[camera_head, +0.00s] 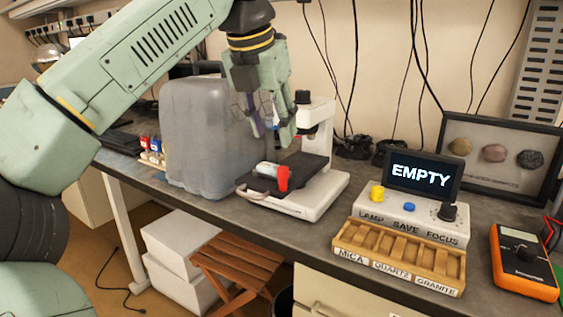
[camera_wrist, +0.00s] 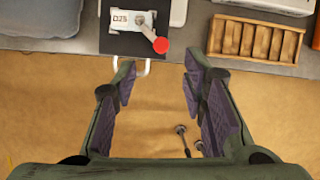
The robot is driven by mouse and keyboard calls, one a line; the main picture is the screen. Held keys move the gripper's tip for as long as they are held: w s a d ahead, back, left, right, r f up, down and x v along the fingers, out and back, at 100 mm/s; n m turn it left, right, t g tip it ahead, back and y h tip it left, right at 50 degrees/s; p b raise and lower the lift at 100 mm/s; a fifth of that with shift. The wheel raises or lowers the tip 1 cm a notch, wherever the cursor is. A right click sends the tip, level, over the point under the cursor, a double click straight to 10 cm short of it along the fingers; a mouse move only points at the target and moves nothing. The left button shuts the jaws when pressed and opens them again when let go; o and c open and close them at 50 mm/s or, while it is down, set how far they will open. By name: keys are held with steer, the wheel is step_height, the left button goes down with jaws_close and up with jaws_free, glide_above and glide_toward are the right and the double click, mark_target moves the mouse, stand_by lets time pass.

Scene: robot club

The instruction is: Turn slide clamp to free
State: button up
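The slide clamp is a small silver block (camera_wrist: 130,20) with a short lever ending in a red knob (camera_wrist: 161,45). It sits on the black stage (camera_wrist: 115,43) of the white microscope (camera_head: 318,190). In the wrist view the lever slants down to the right. In the head view the clamp's red part (camera_head: 283,178) shows at the right of its pale body (camera_head: 265,170).
A grey translucent jug (camera_head: 200,140) stands left of the microscope. A control box (camera_head: 405,220) with an "EMPTY" screen (camera_head: 420,175) and a wooden slotted tray (camera_head: 395,258) stand right. A wire loop (camera_wrist: 147,68) juts from the stage's front. A multimeter (camera_head: 525,262) lies far right.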

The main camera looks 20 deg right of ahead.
mark_target(283, 168)
steer(key=x, duration=0.9)
steer(key=shift+d+f+p, duration=0.1)
steer(key=shift+f+p, duration=0.05)
steer(key=shift+p, duration=0.15)
jaws_close()
